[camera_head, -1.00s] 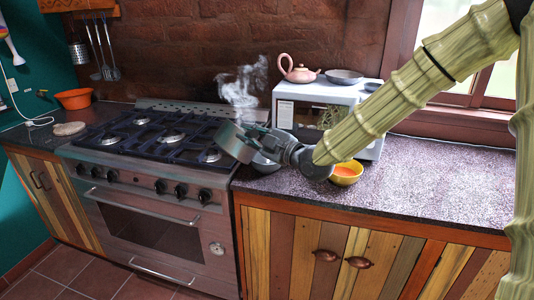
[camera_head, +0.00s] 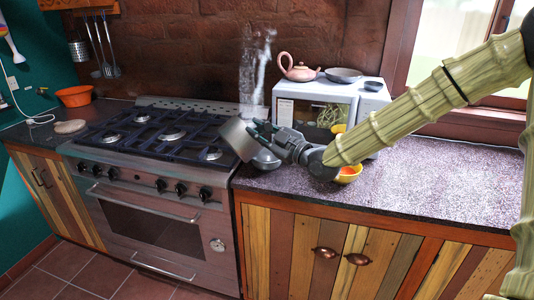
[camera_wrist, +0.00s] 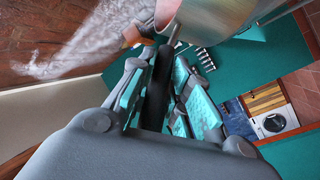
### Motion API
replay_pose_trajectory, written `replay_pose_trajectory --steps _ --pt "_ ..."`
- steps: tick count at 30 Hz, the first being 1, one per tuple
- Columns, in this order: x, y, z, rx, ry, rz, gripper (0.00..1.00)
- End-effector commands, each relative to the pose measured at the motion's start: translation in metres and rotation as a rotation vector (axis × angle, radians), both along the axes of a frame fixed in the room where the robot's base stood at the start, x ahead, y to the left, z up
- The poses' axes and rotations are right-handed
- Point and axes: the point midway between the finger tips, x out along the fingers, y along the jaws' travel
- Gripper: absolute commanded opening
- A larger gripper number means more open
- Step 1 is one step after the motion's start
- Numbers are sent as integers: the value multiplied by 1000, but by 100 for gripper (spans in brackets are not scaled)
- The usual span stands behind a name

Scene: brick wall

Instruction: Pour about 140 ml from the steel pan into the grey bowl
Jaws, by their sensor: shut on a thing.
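The steel pan (camera_head: 238,139) is held up at the right front corner of the stove, tilted, with its opening hard to see. My gripper (camera_head: 264,130) is shut on the pan's handle, just right of the pan. In the wrist view, the handle (camera_wrist: 172,36) runs between the fingers and the shiny pan wall (camera_wrist: 222,14) fills the top. The grey bowl (camera_head: 266,160) stands on the counter just below and right of the pan, partly hidden by the pan and gripper. The liquid inside the pan and the bowl's contents are hidden.
A yellow bowl (camera_head: 348,174) with orange contents stands right of my wrist, partly hidden. A white microwave (camera_head: 314,91) behind carries a teapot (camera_head: 299,70), a dark pan (camera_head: 343,75) and a small bowl. Steam rises above the pan. The counter at right is clear.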

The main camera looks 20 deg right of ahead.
Motion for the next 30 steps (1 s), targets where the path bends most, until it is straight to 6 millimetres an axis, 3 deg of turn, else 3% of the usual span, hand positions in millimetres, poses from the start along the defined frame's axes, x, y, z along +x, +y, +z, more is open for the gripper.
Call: replay_pose_trajectory --steps 8,30 --pt "2 -9 8 66 9 0 0" --pt "4 -14 8 106 20 1 0"
